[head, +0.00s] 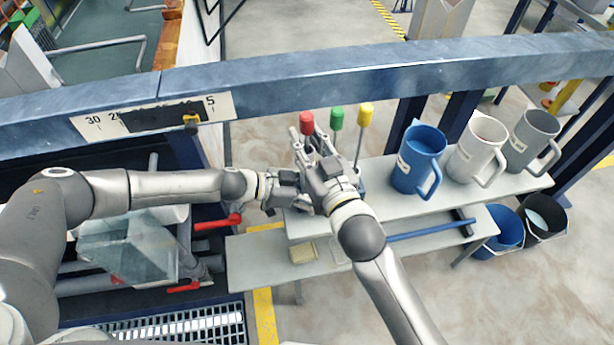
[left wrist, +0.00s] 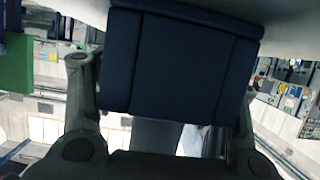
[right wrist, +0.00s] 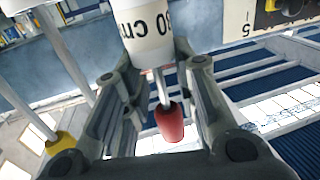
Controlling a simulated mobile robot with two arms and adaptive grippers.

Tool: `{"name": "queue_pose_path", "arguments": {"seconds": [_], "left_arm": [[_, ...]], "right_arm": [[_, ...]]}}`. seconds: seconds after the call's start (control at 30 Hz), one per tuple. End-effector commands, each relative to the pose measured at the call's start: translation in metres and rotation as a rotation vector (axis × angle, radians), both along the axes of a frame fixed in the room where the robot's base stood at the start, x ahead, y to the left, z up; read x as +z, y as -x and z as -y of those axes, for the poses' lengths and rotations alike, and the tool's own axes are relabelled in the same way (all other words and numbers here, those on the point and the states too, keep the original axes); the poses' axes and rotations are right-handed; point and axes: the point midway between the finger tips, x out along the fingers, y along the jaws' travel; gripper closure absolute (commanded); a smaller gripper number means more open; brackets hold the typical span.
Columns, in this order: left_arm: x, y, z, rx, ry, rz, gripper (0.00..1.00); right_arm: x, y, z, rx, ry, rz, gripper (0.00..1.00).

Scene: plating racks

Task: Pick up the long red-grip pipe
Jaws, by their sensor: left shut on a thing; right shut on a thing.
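The red-grip pipe (head: 306,123) stands upright, its red grip above my right gripper (head: 312,145). In the right wrist view, the red grip (right wrist: 169,122) and its thin metal rod show between the fingers, with a white cylinder (right wrist: 146,30) marked "30 Cm". My right gripper is shut on this pipe. My left gripper (head: 290,190) is close beside the right one, its fingertips hidden in the head view. In the left wrist view, it is shut on a dark blue block (left wrist: 180,62). Green-grip (head: 337,118) and yellow-grip (head: 365,114) pipes stand to the right.
A blue jug (head: 418,160), a white jug (head: 478,150) and a grey jug (head: 532,140) stand on the shelf right of my grippers. A blue beam (head: 330,75) crosses behind. Red valve handles (head: 218,223) are at the left. A lower shelf (head: 262,262) lies below.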

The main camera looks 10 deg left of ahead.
Motion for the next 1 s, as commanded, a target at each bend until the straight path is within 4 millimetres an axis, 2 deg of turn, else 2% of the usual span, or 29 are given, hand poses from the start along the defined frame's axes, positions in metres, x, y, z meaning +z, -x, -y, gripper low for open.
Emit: {"name": "queue_pose_path", "arguments": {"seconds": [0.33, 0.47, 0.67, 1.0], "left_arm": [[-0.001, 0.0, 0.0, 0.0, -0.002, -0.001, 0.65], [-0.001, 0.0, 0.0, 0.0, -0.002, -0.001, 0.65], [-0.001, 0.0, 0.0, 0.001, -0.002, -0.001, 0.65], [-0.001, 0.0, 0.0, 0.001, -0.002, -0.001, 0.66]], "right_arm": [[0.001, 0.0, 0.0, 0.0, -0.001, 0.002, 1.0], [0.009, 0.0, 0.0, 0.0, -0.002, 0.005, 1.0], [0.05, 0.0, 0.0, 0.0, -0.005, 0.01, 1.0], [0.14, 0.0, 0.0, 0.001, -0.006, 0.008, 1.0]]}}
